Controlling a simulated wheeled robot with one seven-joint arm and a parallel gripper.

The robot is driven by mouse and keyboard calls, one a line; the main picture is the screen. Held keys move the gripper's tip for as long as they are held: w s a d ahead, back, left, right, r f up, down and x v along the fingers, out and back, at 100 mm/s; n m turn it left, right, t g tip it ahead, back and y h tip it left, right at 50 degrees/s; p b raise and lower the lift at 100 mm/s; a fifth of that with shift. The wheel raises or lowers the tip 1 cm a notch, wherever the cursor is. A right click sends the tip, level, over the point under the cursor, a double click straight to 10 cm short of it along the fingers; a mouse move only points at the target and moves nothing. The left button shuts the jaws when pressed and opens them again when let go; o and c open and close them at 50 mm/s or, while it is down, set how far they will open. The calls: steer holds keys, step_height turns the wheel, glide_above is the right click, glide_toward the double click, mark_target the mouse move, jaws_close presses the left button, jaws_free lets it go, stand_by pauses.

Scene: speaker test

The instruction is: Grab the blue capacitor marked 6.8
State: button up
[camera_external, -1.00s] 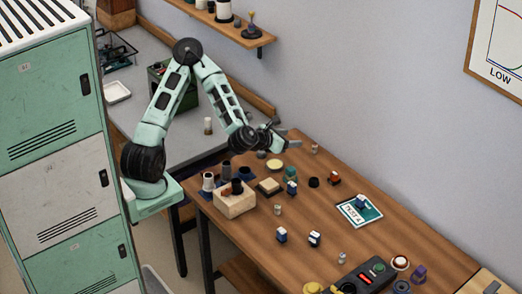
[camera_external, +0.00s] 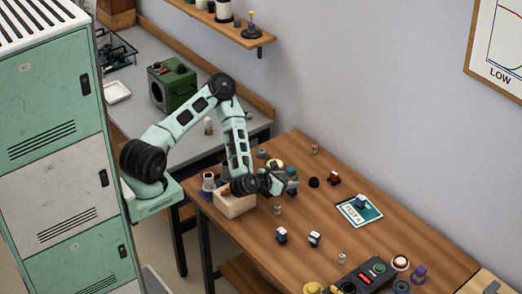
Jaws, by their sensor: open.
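Several small blue-and-white parts that look like capacitors are on the wooden table (camera_external: 410,240). One blue part (camera_external: 282,236) stands in the front middle, and a darker one (camera_external: 314,239) stands to its right. Another blue part (camera_external: 361,201) sits on the green test card (camera_external: 352,216). A further one, seen earlier near the wooden block, is now mostly hidden by my gripper. The markings are too small to read, so I cannot tell which is 6.8. My gripper (camera_external: 277,184) is open and low over the table's left part, right of the wooden block.
A black control box (camera_external: 362,278) is at the front.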

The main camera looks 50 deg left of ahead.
step_height(320, 180, down, 5)
steer(key=shift+f, duration=0.1)
steer(key=p+x, duration=0.1)
steer(key=x, duration=0.4)
steer(key=c, duration=1.1)
